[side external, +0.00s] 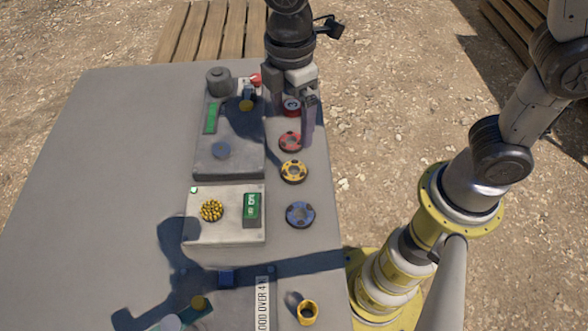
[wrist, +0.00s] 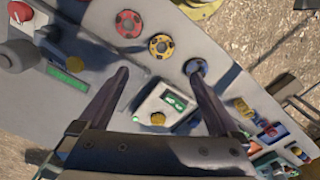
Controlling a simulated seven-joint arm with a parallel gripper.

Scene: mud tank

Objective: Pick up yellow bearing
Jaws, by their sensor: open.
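The yellow bearing (side external: 293,171) is a flat yellow and black ring lying on the grey table near its right edge. It lies between a red ring (side external: 290,142) and a blue ring (side external: 300,214). In the wrist view, my fingers (wrist: 157,76) are spread and empty. The yellow bearing (wrist: 161,46) shows whole, just beyond the fingertips and between them sideways.
A grey control box (side external: 230,172) with knobs stands left of the rings. A pale panel (side external: 223,240) with a green display and a yellow cluster is nearer. A yellow bushing (side external: 307,312) stands at the front. Bare table (side external: 110,180) lies left.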

